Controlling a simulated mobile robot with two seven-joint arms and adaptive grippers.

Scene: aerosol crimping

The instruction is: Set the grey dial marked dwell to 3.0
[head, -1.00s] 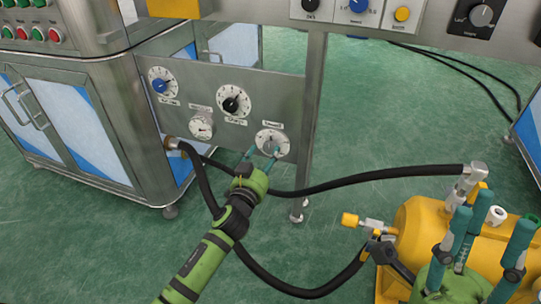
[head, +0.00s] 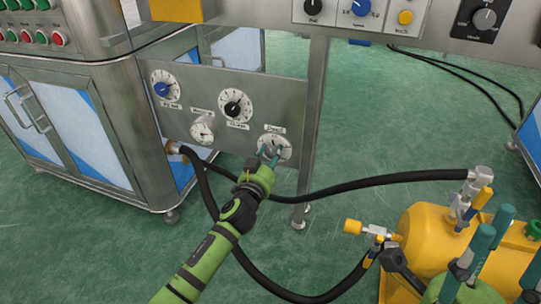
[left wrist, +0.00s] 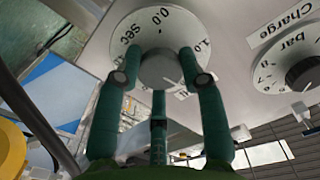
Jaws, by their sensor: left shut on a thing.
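The grey dwell dial (head: 283,147) sits at the lower right of the steel panel; its white face carries a label above. My left gripper (head: 269,153) is shut on its grey knob. In the left wrist view, the teal fingers (left wrist: 160,80) close around the knob (left wrist: 163,69) from both sides, with a third finger below. The face (left wrist: 150,30) shows "sec", "0.0" and part of "1.0". The knob's pointer is too unclear to read. My right gripper (head: 492,245) has its fingers spread at the lower right, holding nothing visible.
A blue dial (head: 163,88), a black-knobbed charge dial (head: 235,106) and a small gauge (head: 203,130) share the panel. A black hose (head: 390,182) runs below it to a yellow tank (head: 420,235). A steel post (head: 312,130) stands right of the dwell dial.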

